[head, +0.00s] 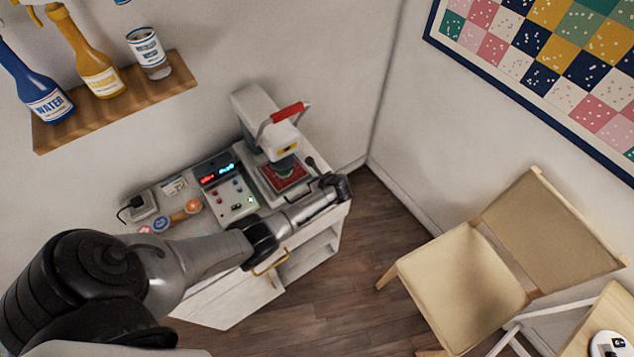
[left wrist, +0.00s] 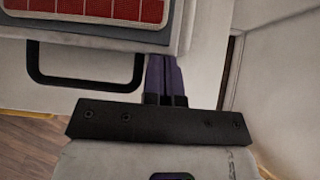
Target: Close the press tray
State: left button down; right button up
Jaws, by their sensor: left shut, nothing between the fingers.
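The press (head: 268,125), pale with a red handle, stands on the cabinet top in the head view. Its press tray (head: 267,190), with a red pad (head: 291,178), sticks out at the front below the press head. In the left wrist view the red grid pad (left wrist: 90,8) and a black U-shaped tray handle (left wrist: 85,84) show at the top left. My left gripper (left wrist: 166,75) is shut and empty, its purple fingers just right of the handle at the tray's front edge. I cannot tell if they touch. My right gripper is not in view.
A control panel (head: 228,187) with lit displays stands left of the press. A shelf (head: 118,100) with bottles hangs above. A chair (head: 465,275) stands on the right, with open floor between.

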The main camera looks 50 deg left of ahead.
pick_arm(q)
jog(key=d, duration=0.1)
jog(key=d+p, duration=0.1)
jog(key=d, duration=0.1)
jog(key=d+p, duration=0.1)
jog(key=shift+s+d+r, duration=0.15)
jog(key=shift+d+r, duration=0.2)
jog(key=p+v, duration=0.1)
jog(key=v, duration=0.8)
jog(key=shift+p, duration=0.4)
